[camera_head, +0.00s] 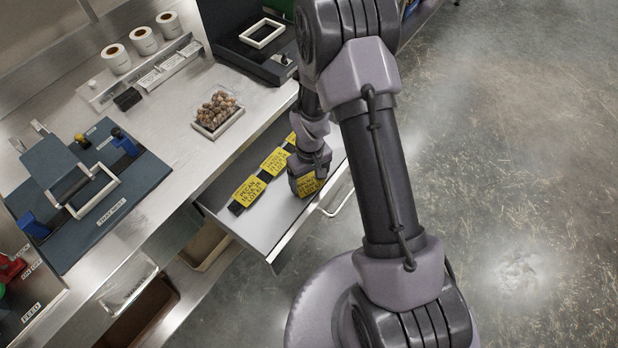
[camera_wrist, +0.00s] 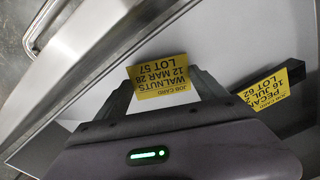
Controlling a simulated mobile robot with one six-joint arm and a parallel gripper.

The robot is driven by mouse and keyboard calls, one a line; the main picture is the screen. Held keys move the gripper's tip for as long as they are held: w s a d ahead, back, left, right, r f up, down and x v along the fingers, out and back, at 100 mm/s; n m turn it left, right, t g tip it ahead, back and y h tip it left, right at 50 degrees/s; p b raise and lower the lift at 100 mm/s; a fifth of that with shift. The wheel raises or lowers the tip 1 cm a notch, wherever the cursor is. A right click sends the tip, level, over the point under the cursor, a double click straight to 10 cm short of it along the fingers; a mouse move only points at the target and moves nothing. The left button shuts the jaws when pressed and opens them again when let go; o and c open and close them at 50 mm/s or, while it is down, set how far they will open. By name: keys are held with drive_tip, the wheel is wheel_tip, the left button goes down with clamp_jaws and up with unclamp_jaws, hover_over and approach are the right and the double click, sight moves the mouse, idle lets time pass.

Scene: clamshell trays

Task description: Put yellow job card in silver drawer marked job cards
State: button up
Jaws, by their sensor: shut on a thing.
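The silver drawer (camera_head: 262,226) is pulled out from under the bench. My gripper (camera_wrist: 163,88) is over the drawer, with its fingers shut on a yellow job card (camera_wrist: 160,78). This card reads WALNUTS, 12 MAR 28, LOT 57, upside down in the wrist view. In the head view the held card (camera_head: 308,184) shows at the gripper, towards the drawer's front. I cannot tell whether it touches the drawer floor. Beside it lies a PECAN card (camera_wrist: 268,94), also seen in the head view (camera_head: 248,190). The drawer's marking is not readable.
Another yellow card (camera_head: 276,160) lies in the drawer. A tray of nuts (camera_head: 217,112) and a blue fixture (camera_head: 90,190) are on the bench. The drawer handle (camera_head: 340,199) sticks out in front.

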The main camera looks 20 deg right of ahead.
drive_tip(key=shift+f, duration=0.3)
drive_tip(key=o, duration=1.3)
drive_tip(key=shift+c, duration=0.2)
wheel_tip(320, 180, up, 13)
drive_tip(key=p, duration=0.5)
wheel_tip(320, 180, up, 11)
drive_tip(key=m+t, duration=0.1)
drive_tip(key=m, duration=0.1)
hover_over(309, 183)
drive_tip(key=s+a+r+m+t+y, duration=0.1)
drive_tip(key=s+a+r+m+t, duration=0.1)
drive_tip(key=s+r, duration=0.7)
drive_tip(key=s+a+r+m+t, duration=0.2)
drive_tip(key=s+r+m, duration=0.1)
drive_tip(key=s+r, duration=0.6)
drive_tip(key=shift+a+r+t+y, duration=0.3)
drive_tip(key=shift+a+t+y, duration=0.05)
drive_tip(key=shift+t+y, duration=0.05)
